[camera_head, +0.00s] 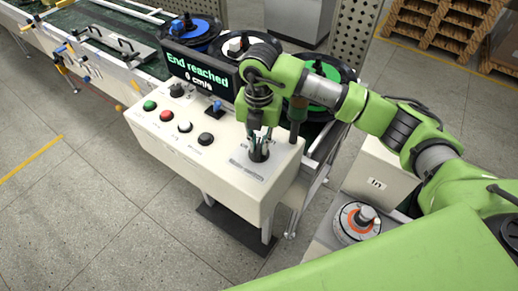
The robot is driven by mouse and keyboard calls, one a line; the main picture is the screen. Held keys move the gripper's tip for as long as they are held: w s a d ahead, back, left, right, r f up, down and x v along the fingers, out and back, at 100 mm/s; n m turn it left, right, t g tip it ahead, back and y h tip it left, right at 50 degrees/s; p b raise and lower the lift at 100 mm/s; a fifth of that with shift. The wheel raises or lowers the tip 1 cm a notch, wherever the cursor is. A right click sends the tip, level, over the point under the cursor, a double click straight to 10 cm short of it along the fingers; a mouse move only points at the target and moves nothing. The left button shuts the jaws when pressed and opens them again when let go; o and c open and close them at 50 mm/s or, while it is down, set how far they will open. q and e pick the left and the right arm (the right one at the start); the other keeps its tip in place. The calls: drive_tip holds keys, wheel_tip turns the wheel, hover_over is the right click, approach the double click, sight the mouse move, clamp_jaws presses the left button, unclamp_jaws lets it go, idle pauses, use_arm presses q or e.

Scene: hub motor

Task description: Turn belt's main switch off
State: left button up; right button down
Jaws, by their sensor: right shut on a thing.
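The belt's control box (223,177) is a cream panel with several buttons and knobs, standing in the middle of the head view. My right gripper (259,146) points down at the right end of the panel. Its fingers are shut on the dark main switch (258,156), which is partly hidden by the fingers. The display (198,71) behind the panel reads "End reached" and "0 cm/s". My left gripper is not in view.
The conveyor (105,45) runs off to the upper left. Blue, white and green round parts stand behind the display. The floor at the left is clear.

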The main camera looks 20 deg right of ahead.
sight(259, 147)
drive_tip(key=n+b, duration=0.8)
drive_tip(key=shift+f, duration=0.2)
drive_tip(key=n+b, duration=0.3)
drive_tip(key=shift+r+n, duration=0.1)
drive_tip(key=shift+n, duration=0.2)
drive_tip(key=shift+r+n+b, duration=0.1)
drive_tip(key=shift+n+b, duration=0.6)
drive_tip(key=shift+n, duration=0.3)
drive_tip(key=c, duration=2)
unclamp_jaws()
drive_tip(key=shift+c, duration=0.2)
drive_tip(key=shift+r, duration=0.15)
wheel_tip(259, 147, up, 12)
